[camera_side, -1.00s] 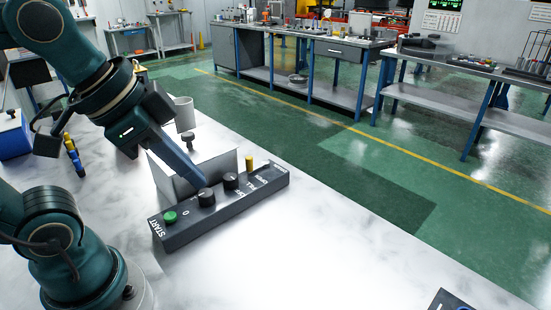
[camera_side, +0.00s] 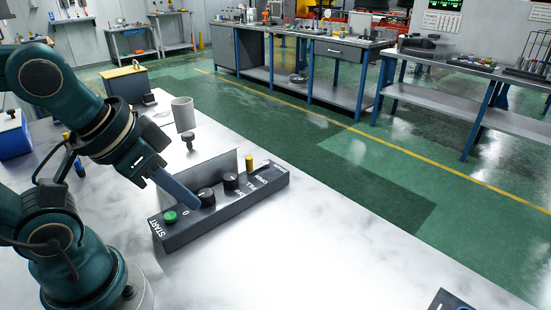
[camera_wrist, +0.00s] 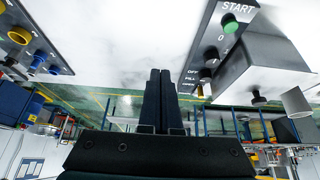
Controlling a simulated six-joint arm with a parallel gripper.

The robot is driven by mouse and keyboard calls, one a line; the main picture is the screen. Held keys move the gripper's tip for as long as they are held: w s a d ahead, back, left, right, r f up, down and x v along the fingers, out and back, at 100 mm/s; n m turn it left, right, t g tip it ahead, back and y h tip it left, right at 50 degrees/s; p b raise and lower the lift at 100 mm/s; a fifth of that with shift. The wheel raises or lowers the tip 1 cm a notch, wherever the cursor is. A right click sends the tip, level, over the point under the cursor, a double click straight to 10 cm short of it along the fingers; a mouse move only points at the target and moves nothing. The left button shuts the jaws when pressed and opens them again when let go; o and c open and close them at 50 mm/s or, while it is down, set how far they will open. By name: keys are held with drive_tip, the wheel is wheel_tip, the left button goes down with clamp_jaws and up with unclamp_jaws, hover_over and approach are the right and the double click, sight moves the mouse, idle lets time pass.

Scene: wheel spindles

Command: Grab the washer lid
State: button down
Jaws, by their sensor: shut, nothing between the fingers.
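A grey metal box, seemingly the washer (camera_side: 228,160), stands behind the control panel in the side view; it also shows in the wrist view (camera_wrist: 265,65). A dark knob (camera_side: 188,138) stands at its far side and shows in the wrist view (camera_wrist: 259,98). It may be the washer lid's handle; I cannot make out the lid's outline. My gripper (camera_side: 193,202) is shut and empty. Its fingers point down to the right, with their tips over or in front of the control panel, near the black dials. Contact cannot be told. In the wrist view the fingers (camera_wrist: 160,75) are together.
The long dark control panel (camera_side: 215,221) carries a green START button (camera_side: 170,216), black dials (camera_side: 207,196) and a yellow peg (camera_side: 250,163). A pale cylinder (camera_side: 183,114) stands behind the dark knob.

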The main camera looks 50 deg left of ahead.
drive_tip(key=shift+c, duration=2.1)
unclamp_jaws()
